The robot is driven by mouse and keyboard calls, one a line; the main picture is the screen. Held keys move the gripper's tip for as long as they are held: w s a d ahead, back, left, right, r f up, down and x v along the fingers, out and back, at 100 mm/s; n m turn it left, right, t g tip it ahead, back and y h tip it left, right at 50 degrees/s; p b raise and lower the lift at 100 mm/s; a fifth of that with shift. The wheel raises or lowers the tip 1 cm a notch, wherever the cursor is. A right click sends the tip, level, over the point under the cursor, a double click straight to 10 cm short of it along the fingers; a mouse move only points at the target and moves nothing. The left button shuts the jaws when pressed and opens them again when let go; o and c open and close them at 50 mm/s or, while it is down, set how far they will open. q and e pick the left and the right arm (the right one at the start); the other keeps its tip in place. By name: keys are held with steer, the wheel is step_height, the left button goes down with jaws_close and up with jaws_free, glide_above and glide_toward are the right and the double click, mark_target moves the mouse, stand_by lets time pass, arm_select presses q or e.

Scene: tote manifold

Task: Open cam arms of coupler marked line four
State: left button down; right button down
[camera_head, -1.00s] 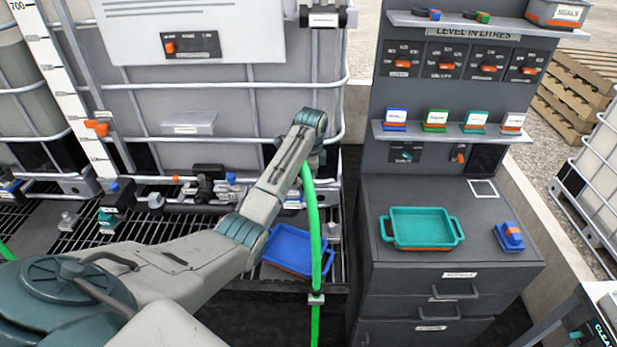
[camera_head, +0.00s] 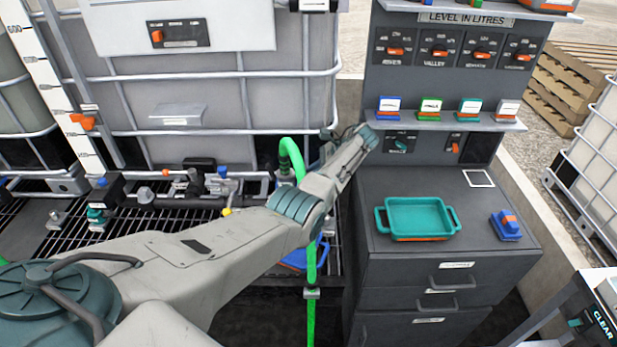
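A row of pipe fittings and couplers (camera_head: 200,186) runs along the black grating in front of the tote. I cannot read any line number on them, so I cannot tell which is line four. A green hose (camera_head: 311,265) bends over at its top beside the tote's right end and hangs down behind my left forearm. A small yellow part (camera_head: 226,212) shows just above that forearm. My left arm reaches across from the left to the gap between tote and cabinet. My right gripper is not in view.
A grey cabinet (camera_head: 345,230) stands at the right, carrying a teal tray (camera_head: 421,216) and a blue-and-orange block (camera_head: 506,225). A shelf (camera_head: 450,122) with several labelled blocks is above. A blue tray (camera_head: 300,258) lies mostly behind my forearm. Pallets (camera_head: 568,88) are at the far right.

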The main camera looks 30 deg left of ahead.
arm_select(q)
steer(key=shift+w+d+f+g+y+b, duration=0.1)
steer(key=shift+f+g+y+b, duration=0.3)
steer(key=shift+b, duration=0.45)
steer(key=shift+f+y+b, duration=0.1)
steer(key=shift+y+b, duration=0.6)
steer(key=shift+b, duration=0.2)
steer(key=c, duration=1.3)
jaws_free()
